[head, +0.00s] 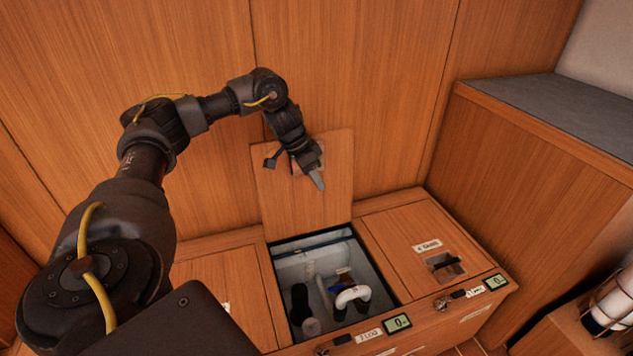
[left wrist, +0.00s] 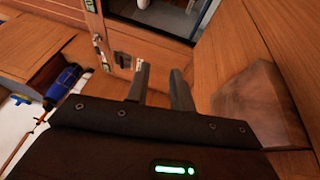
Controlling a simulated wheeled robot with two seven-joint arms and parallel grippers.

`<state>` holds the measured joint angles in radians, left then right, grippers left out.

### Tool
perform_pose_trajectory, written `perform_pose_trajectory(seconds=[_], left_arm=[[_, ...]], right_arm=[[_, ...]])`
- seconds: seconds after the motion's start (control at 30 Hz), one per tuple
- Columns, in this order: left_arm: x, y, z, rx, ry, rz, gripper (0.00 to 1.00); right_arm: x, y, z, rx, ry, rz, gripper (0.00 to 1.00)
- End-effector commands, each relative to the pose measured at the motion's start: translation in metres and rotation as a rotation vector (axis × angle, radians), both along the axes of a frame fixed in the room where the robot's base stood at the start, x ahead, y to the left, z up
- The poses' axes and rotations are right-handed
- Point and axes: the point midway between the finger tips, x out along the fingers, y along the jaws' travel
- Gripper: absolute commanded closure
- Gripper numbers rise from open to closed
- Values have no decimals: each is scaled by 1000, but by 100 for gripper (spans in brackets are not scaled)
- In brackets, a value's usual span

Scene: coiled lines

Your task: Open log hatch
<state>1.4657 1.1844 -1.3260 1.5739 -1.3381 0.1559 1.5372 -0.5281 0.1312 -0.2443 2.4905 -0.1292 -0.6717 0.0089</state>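The log hatch lid (head: 336,190) is a wooden panel standing up, leaning against the back wall. Its compartment (head: 287,250) below is open, with a label ending in "LOG" (head: 368,336) on the front edge. My left gripper (head: 296,172) is in front of the lid's upper part and hides some of it. Its two fingers are spread with nothing between them. In the left wrist view the fingers (left wrist: 160,85) are apart, and the lid (left wrist: 225,45) rises to the right. I cannot tell whether the gripper touches it. My right gripper is in neither view.
Inside the compartment are a white curved item (head: 352,296), dark cylinders (head: 299,300) and something blue. A closed hatch (head: 410,240) with a recessed pull lies to the right, with small displays (head: 397,323) on the front. A grey-topped cabinet (head: 560,105) stands at the right.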

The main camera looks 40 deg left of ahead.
Motion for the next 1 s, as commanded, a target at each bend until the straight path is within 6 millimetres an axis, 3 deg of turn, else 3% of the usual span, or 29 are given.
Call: perform_pose_trajectory(seconds=[0.33, 0.5, 1.0], left_arm=[[1, -1, -3, 0, 0, 1, 78], [1, -1, -2, 0, 0, 1, 100], [1, -1, -2, 0, 0, 1, 100]], right_arm=[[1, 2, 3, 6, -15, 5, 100], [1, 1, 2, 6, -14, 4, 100], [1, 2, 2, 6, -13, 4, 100]])
